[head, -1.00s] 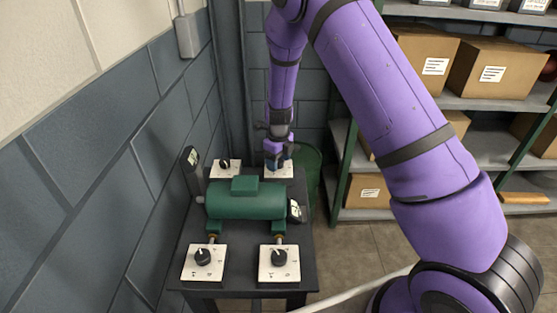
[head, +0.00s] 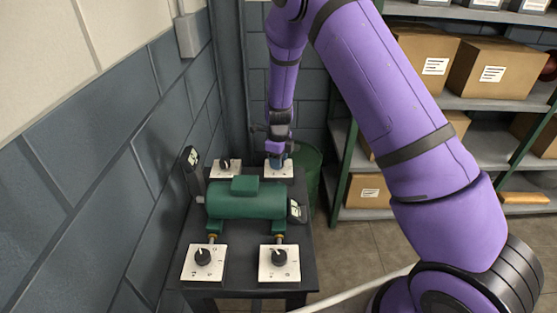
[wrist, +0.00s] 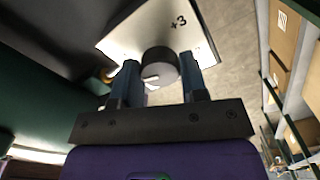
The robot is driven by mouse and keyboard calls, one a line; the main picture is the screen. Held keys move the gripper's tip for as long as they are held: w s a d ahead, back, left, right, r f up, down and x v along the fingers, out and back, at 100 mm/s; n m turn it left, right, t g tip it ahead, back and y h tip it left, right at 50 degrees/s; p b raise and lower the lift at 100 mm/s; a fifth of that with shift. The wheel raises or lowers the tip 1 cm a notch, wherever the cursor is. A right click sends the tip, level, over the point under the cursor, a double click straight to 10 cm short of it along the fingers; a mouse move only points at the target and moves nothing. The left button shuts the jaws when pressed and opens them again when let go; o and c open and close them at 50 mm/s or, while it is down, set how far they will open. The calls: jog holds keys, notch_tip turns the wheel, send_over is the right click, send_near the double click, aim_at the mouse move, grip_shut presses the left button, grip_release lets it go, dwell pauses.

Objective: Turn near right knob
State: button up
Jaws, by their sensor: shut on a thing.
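The near right knob (head: 279,257) is a black dial on a white square plate at the front right of the dark table, with nothing touching it. My gripper (head: 277,163) is at the far right plate (head: 286,173), behind the green casing. In the wrist view, its two blue fingers (wrist: 158,80) stand on either side of a dark round knob (wrist: 160,66) and are shut on it. This far right knob is hidden by the gripper in the head view. A "+3" mark shows on its plate in the wrist view.
The green casing (head: 245,204) lies across the table's middle. The near left knob (head: 203,257) and far left knob (head: 225,164) sit on white plates. Two small display units (head: 191,158) (head: 295,208) stand beside the casing. A wall is close on the left, shelves on the right.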

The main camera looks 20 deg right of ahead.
jog(key=n, duration=1.1)
jog(key=shift+n, duration=0.4)
jog(key=n, duration=2.2)
jog(key=shift+n, duration=0.3)
jog(key=n, duration=1)
jog(key=shift+n, duration=0.4)
